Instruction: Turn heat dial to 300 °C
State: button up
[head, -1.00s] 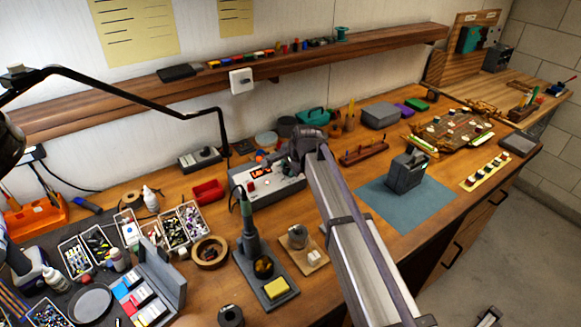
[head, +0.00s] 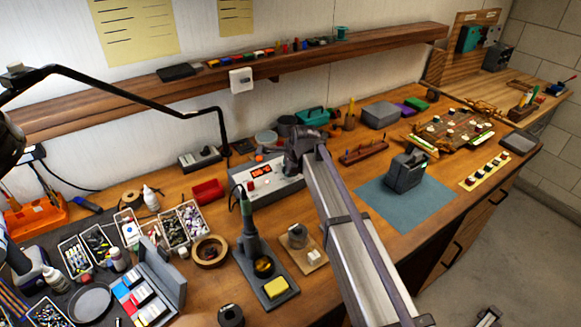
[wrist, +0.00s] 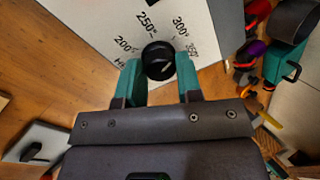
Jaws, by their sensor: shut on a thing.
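The heat dial (wrist: 158,58) is a round black knob on the pale front panel of the soldering station. Printed marks of 200°, 250°, 300° and 350° arc around it. I cannot tell clearly which mark its pointer faces. My gripper (wrist: 159,72) has its green fingers on either side of the dial and is shut on it. In the head view the soldering station (head: 268,187) is a light grey box with a lit red display, too small to read. My arm's wrist covers its right end, hiding the dial and fingertips there.
The soldering iron stand (head: 262,265) with a yellow sponge is in front of the station. A red tray (head: 208,191) is to its left. A blue mat (head: 395,212) with a grey device lies to the right of my arm.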

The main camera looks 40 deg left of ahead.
jog(key=o, duration=0.9)
jog(key=shift+o, duration=0.2)
jog(key=p+v, duration=0.9)
jog(key=v, duration=0.1)
jog(key=shift+r+p, duration=0.35)
jog(key=shift+d, duration=0.15)
